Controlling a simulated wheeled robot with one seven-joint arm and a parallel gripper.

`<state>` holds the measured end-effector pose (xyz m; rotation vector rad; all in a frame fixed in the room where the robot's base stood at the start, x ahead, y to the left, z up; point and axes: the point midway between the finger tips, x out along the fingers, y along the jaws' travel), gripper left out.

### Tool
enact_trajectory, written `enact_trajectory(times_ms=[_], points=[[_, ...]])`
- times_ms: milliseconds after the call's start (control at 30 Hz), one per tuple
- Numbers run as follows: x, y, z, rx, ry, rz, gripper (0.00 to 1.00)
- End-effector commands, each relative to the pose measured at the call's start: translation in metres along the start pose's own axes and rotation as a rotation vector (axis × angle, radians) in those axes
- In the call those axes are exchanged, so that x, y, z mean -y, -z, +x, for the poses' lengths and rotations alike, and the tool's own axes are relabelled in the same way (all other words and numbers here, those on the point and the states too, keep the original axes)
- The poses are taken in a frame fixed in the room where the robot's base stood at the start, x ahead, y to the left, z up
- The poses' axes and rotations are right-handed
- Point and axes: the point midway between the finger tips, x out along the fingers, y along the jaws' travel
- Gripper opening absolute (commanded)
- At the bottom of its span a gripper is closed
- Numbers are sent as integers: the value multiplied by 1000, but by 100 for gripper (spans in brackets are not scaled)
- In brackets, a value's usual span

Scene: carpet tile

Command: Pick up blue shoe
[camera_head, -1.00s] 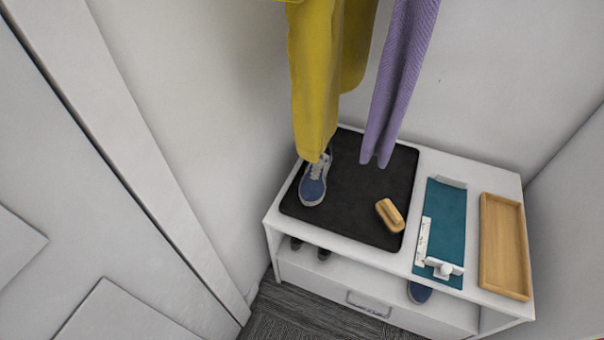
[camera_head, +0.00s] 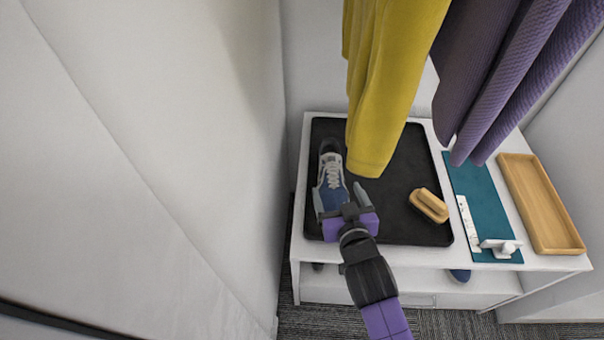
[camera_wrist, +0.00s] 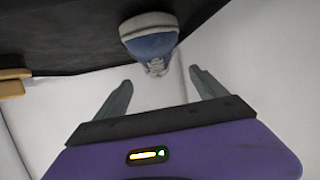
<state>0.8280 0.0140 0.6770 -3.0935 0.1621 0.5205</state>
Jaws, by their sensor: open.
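A blue shoe (camera_head: 330,180) with white laces and a pale sole edge lies on the black mat (camera_head: 400,231) at the left of the bench top. Its toe points toward the front edge. My gripper (camera_head: 340,201) is open, with its fingers around or just above the toe end in the head view; I cannot tell whether they touch it. In the wrist view the blue shoe (camera_wrist: 150,42) is ahead of the open fingers, apart from them, and nothing is between the fingertips (camera_wrist: 160,82).
A wooden brush (camera_head: 429,205) lies on the mat to the right. A teal mat (camera_head: 475,190) and a wooden tray (camera_head: 541,205) are farther right. Yellow (camera_head: 385,90) and purple (camera_head: 500,80) garments hang above the bench. Another blue shoe (camera_head: 460,275) shows on the shelf below.

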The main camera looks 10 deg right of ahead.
Motion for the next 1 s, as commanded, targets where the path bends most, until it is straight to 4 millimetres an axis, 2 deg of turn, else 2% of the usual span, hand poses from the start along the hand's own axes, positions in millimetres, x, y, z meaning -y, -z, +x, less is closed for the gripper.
enact_trajectory(times_ms=[133, 367, 700, 1000], points=[[-3, -5, 6, 21, -11, 19, 82], [-4, -5, 29, 19, -10, 20, 82], [-5, -6, 73, 17, -10, 20, 82], [-4, -6, 77, 18, -9, 20, 82]])
